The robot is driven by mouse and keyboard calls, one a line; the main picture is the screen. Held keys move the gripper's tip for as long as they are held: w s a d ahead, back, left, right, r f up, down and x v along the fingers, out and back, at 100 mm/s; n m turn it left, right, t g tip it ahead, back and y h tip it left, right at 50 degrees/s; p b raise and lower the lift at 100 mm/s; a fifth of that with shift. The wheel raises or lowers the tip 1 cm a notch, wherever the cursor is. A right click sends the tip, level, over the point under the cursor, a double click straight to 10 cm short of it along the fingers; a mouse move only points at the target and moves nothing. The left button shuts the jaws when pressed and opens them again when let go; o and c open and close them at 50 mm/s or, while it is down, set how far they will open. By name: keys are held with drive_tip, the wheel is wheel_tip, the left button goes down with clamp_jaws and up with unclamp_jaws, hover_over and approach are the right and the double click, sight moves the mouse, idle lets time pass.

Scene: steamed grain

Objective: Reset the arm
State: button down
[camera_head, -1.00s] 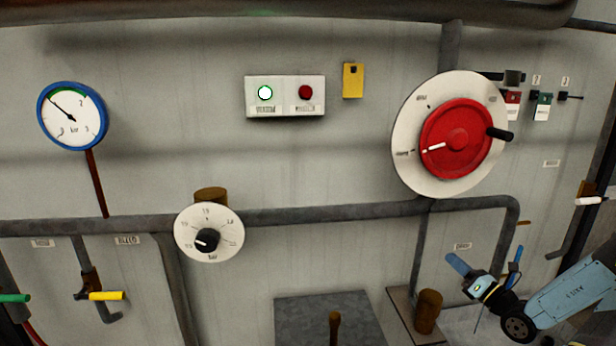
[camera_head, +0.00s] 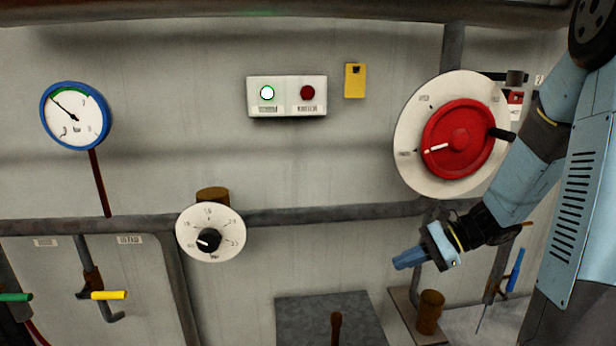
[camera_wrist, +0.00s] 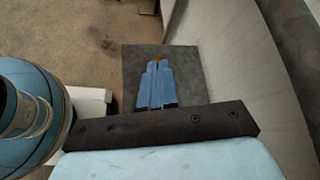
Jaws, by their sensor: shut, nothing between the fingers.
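My gripper (camera_head: 408,258) is at the right of the head view, below the red handwheel (camera_head: 459,139) and in front of the wall piping. Its blue fingers are together and point to the left and a little down. In the wrist view my gripper (camera_wrist: 158,66) shows its two blue fingers side by side with nothing between them. Behind them lies a dark grey plate (camera_wrist: 190,60) on the floor. My arm covers the right part of the head view and hides part of the wall beside the handwheel.
A horizontal pipe (camera_head: 320,213) runs along the wall. A dial knob (camera_head: 209,240), a blue-rimmed gauge (camera_head: 75,115) and a button box (camera_head: 287,96) are on the left and middle. A brown post (camera_head: 429,311) stands below my gripper. A yellow handle (camera_head: 109,295) is lower left.

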drive_tip(key=s+d+r+n+t+h, duration=0.1)
drive_tip(key=s+r+n+t+h, duration=0.3)
drive_tip(key=s+r+n+h, duration=0.7)
drive_tip(key=shift+s+d+r+n+h, duration=0.2)
drive_tip(key=shift+s+r+n+h, duration=0.1)
drive_tip(key=shift+s+r+n, duration=1.9)
drive_tip(key=shift+s+r+m, duration=0.4)
drive_tip(key=shift+s+r, duration=0.05)
